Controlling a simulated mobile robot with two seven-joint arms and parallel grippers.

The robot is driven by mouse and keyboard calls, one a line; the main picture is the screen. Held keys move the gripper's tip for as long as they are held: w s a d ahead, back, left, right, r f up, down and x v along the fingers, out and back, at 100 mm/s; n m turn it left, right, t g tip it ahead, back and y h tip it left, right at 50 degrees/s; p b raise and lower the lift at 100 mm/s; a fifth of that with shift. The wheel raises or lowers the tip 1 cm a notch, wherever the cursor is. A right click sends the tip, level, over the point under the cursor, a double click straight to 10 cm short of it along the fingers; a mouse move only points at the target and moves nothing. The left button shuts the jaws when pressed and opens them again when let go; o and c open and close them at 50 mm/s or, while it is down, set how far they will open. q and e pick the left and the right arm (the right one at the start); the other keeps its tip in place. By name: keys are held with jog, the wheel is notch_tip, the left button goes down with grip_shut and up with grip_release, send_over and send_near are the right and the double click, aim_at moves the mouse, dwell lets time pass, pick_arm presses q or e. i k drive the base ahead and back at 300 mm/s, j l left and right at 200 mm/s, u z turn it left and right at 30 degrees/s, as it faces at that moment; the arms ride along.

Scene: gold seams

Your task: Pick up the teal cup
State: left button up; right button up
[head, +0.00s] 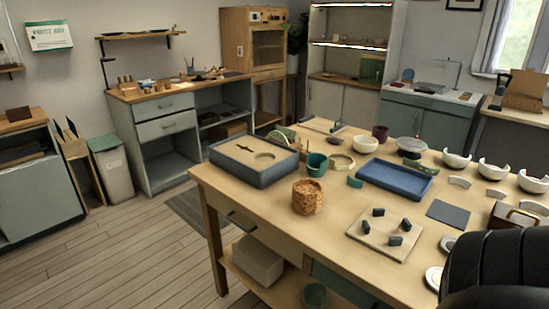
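The teal cup (317,165) stands upright on the wooden worktable (270,205), near its left part. It is just right of a dark grey box with a wooden inset top (255,175) and left of a cream ring-shaped piece (341,162). A small teal shard (355,182) lies on the table to the right of the cup. Neither of my grippers shows in the head view. A large black rounded part at the bottom right, which looks like mine, covers that corner of the table.
A cork-coloured round stack (307,197) stands in front of the cup. A blue tray (394,180), a board with dark blocks (385,234), a white bowl (365,145) and a dark purple cup (381,133) are also on the table. Bare tabletop shows left of the cork stack.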

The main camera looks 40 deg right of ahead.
aim_at(317, 163)
jog(key=i+u, duration=0.1)
jog(key=i, duration=1.3)
jog(key=i+z, duration=0.15)
jog(key=i, duration=0.45)
jog(key=i+j+z, duration=0.15)
jog(key=i, duration=0.45)
jog(key=z, duration=3.1)
